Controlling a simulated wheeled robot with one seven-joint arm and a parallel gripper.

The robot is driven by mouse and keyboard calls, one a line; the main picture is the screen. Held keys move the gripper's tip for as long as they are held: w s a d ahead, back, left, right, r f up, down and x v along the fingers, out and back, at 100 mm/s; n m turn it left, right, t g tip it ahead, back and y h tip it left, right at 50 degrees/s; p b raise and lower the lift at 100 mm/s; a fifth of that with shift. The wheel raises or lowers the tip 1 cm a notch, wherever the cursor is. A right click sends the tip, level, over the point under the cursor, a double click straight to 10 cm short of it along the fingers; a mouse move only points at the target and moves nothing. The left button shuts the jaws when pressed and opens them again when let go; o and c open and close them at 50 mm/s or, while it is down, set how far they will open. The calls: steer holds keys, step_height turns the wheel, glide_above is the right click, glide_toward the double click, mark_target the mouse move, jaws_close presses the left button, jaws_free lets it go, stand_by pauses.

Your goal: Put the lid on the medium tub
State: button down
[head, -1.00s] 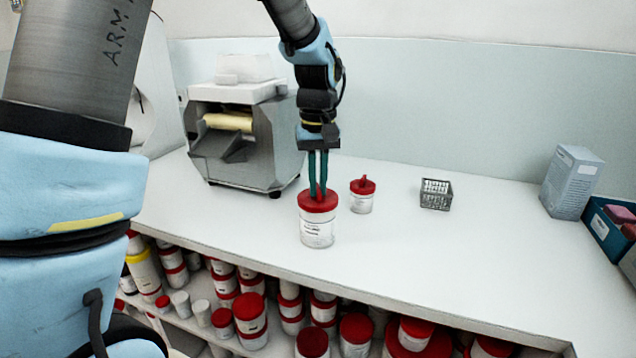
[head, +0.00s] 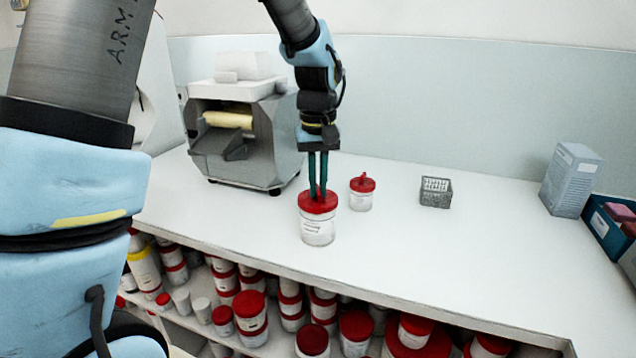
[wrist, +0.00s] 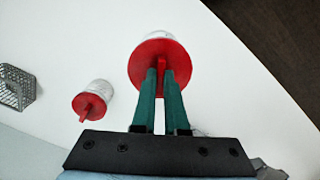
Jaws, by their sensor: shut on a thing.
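The medium tub (head: 318,231) is white with a label and stands upright near the front edge of the counter. Its red lid (head: 312,207) sits on top of the tub, looking level; I cannot tell whether it is fully seated. My gripper (head: 318,194) points straight down with its green fingers shut on the lid's raised handle. In the wrist view the red lid (wrist: 148,83) hides most of the tub, and my gripper (wrist: 162,75) closes on the red handle from both sides.
A smaller tub with a red lid (head: 362,192) stands just right. A grey wire basket (head: 436,192), a box (head: 570,182) and a blue bin (head: 606,232) are further right. A grey machine (head: 243,140) stands behind left. Shelves of tubs lie below the counter's front edge.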

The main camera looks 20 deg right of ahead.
steer(key=shift+f, duration=0.15)
stand_by(0.6)
steer(key=shift+c, duration=1.9)
jaws_free()
steer(key=shift+r+p, duration=1.95)
steer(key=shift+r, duration=0.35)
jaws_close()
